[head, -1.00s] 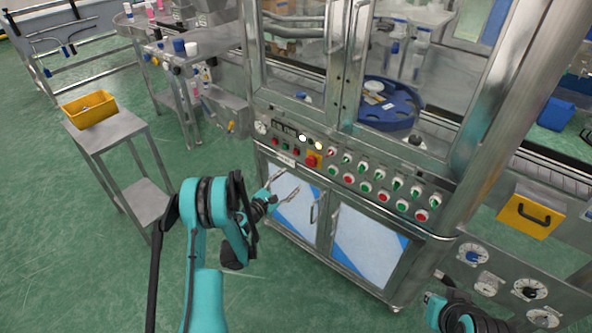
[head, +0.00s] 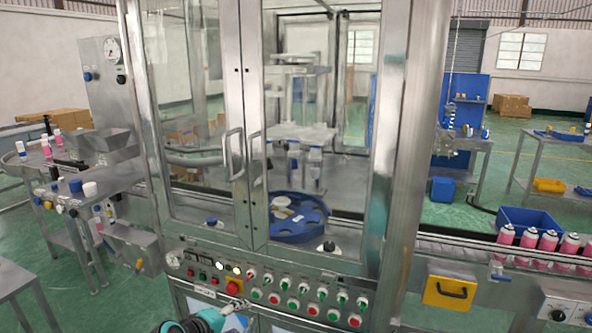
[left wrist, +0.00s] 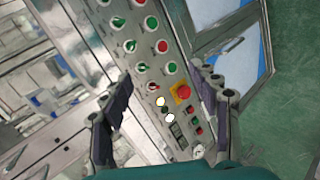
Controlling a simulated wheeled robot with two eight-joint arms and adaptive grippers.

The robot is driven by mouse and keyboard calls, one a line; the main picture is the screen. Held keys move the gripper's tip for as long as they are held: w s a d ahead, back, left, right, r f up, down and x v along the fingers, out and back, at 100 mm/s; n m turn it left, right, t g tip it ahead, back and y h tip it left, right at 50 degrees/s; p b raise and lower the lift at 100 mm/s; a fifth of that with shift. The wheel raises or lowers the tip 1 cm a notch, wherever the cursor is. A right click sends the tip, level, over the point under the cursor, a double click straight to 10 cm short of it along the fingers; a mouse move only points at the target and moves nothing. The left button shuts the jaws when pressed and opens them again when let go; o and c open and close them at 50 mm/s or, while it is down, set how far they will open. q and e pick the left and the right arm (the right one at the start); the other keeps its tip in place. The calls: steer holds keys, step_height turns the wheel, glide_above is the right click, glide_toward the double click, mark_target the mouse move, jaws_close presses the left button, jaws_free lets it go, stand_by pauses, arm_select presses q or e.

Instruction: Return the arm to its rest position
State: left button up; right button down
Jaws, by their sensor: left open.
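My left gripper (head: 236,304) shows at the bottom edge of the head view, just in front of the lower left of the machine's control panel (head: 270,290). Its teal wrist (head: 203,320) is cut off by the frame edge. In the left wrist view the two dark fingers of the left gripper (left wrist: 163,76) stand wide apart with nothing between them. Beyond them lies the control panel (left wrist: 150,65) with rows of red and green knobs and a red stop button (left wrist: 183,91) on a yellow plate. Any gap between fingers and panel is hard to judge. My right gripper is out of view.
The steel and glass cabinet (head: 250,120) with door handles fills the middle. Inside is a blue round table (head: 298,232). A conveyor with pink cans (head: 548,240) and a yellow panel (head: 449,291) are on the right. A steel bench (head: 70,190) is on the left.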

arm_select(q)
steer(key=s+a+m+g+y, duration=0.1)
steer(key=s+m, duration=0.4)
steer(key=s, duration=0.6)
steer(key=s+a+f+m+g+y, duration=0.1)
steer(key=s+m+y, duration=0.3)
steer(key=s, duration=0.8)
steer(key=shift+a+m+g, duration=0.25)
steer(key=shift+m+g, duration=0.15)
steer(key=shift+m, duration=0.5)
